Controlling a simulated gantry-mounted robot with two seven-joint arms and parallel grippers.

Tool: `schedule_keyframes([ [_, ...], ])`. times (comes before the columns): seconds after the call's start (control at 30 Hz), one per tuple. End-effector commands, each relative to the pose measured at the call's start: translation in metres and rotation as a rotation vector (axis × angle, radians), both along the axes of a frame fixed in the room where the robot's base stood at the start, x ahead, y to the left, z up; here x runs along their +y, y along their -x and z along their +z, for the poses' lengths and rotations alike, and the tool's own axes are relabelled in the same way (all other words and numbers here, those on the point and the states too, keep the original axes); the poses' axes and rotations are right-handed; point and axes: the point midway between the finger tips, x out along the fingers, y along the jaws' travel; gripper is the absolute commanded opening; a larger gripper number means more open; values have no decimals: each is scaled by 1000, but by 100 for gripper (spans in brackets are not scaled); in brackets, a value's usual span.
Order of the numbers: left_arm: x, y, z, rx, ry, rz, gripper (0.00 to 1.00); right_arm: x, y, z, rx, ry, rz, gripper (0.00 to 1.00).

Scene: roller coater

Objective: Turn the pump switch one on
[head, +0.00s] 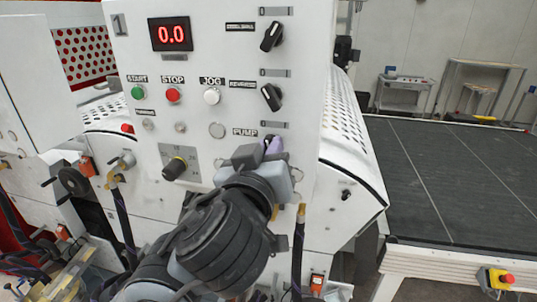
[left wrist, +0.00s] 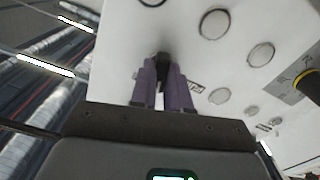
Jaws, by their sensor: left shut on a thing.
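My left gripper (head: 271,147) is at the lower right of the white control panel, beside the PUMP label (head: 245,132). In the left wrist view its two purple fingers are shut on a black knob, the pump switch (left wrist: 163,60), one finger on each side. In the head view the gripper and wrist hide this switch, so I cannot tell its turn position there. My right gripper is in neither view.
Two similar black rotary switches (head: 272,36) (head: 271,97) sit above on the panel. START (head: 138,93), STOP (head: 173,95) and JOG (head: 211,96) buttons and a red 0.0 display (head: 171,34) are to the left. A black-yellow knob (head: 175,168) is lower left. A dark conveyor bed (head: 450,175) lies right.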

Motion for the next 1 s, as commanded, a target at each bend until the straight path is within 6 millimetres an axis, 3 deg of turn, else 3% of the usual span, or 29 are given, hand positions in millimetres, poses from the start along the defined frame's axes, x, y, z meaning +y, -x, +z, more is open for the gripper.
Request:
schedule_keyframes([
  [0.6,-1,0,-1,-128,-547,1,0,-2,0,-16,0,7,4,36],
  [1.0,-1,0,-1,-175,-752,1,0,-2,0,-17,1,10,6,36],
])
